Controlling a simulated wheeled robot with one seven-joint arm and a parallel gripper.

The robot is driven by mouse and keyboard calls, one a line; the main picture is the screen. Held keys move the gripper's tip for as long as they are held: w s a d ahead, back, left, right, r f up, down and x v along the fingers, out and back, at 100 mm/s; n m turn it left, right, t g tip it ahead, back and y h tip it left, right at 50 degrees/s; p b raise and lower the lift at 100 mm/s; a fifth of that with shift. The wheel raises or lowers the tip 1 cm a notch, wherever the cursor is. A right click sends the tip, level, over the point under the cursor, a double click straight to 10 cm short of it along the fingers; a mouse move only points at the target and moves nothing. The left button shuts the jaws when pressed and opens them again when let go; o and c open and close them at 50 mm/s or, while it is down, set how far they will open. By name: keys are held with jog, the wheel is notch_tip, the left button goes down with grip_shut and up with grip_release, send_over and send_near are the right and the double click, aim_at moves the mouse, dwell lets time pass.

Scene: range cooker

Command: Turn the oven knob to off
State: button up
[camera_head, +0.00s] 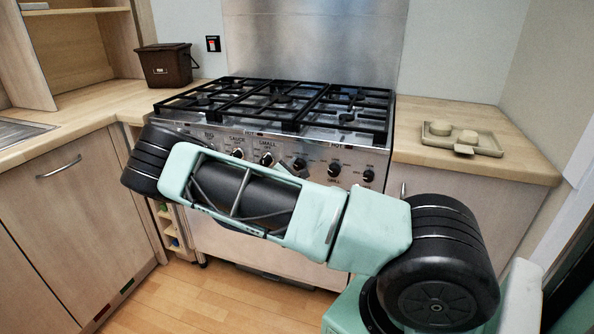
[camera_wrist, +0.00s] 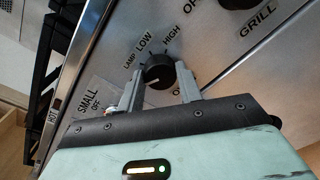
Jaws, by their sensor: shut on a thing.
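The oven knob (camera_wrist: 158,70) is black and round, on the brushed steel panel between the SMALL and GRILL labels. LAMP, LOW and HIGH are printed around it. A label starting with O is partly hidden by the right finger. A pale mark shows on the knob's lower side in the wrist view. My gripper (camera_wrist: 160,76) is shut on this knob, one grey finger on each side.
The GRILL knob (camera_head: 334,169) and another knob (camera_head: 368,175) sit to the right, the SMALL knob (camera_head: 266,159) to the left. Black pan grates (camera_head: 285,98) cover the hob above. A tray (camera_head: 483,145) lies on the right counter and a brown bin (camera_head: 166,66) on the left.

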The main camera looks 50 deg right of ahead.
jog(key=shift+a+f+n, duration=0.1)
jog(key=shift+n, duration=0.4)
jog(key=o, duration=1)
jog(key=v, duration=1.7)
jog(key=shift+a+b, duration=0.15)
jog(key=shift+b, duration=0.3)
